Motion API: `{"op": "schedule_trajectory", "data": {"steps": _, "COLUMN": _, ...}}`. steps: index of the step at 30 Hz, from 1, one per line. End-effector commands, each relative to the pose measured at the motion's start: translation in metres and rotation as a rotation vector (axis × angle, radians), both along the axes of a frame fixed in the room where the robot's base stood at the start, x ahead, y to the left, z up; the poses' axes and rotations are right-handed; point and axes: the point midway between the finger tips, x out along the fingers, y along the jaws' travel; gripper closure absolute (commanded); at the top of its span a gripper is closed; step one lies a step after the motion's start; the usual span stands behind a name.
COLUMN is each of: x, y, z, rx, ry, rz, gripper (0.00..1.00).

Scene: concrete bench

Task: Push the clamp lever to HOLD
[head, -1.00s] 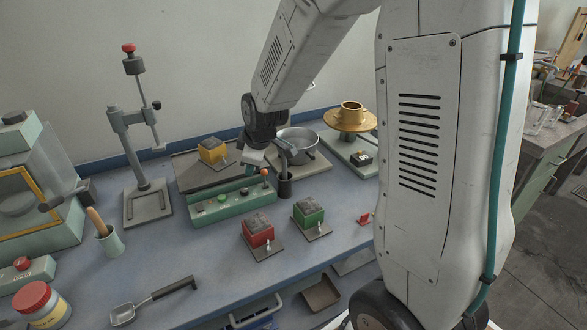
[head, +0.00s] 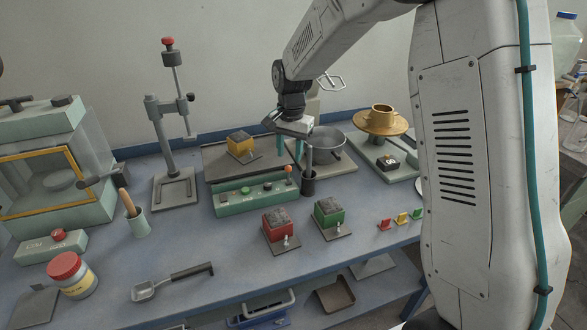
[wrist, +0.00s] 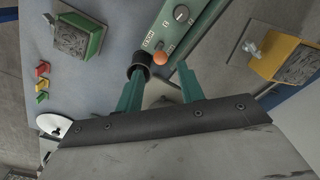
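The green control panel (head: 240,203) lies on the bench with a lever at its right end. The lever's orange ball knob (head: 289,168) stands up from the panel, and it also shows in the wrist view (wrist: 160,58), close ahead of my fingertips. My gripper (head: 289,153) is open and empty, above and just behind the lever. In the wrist view its two teal fingers (wrist: 160,76) are spread, with the knob beyond the gap between them. I see no contact. The lever's exact setting cannot be told.
A black cup (head: 308,187) with a grey rod stands against the panel's right end, close to one finger. Red (head: 277,225) and green (head: 328,211) blocks stand in front.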

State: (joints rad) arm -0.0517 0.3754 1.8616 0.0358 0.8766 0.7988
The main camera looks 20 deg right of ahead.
Motion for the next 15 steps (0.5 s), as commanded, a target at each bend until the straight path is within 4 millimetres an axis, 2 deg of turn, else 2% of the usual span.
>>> {"op": "schedule_trajectory", "data": {"steps": 9, "x": 0.001, "y": 0.004, "z": -0.051, "rx": 0.001, "ry": 0.002, "rz": 0.006, "gripper": 0.62}}
{"op": "schedule_trajectory", "data": {"steps": 15, "x": 0.001, "y": 0.006, "z": -0.065, "rx": 0.0, "ry": 0.0, "rz": 0.009, "gripper": 0.62}}
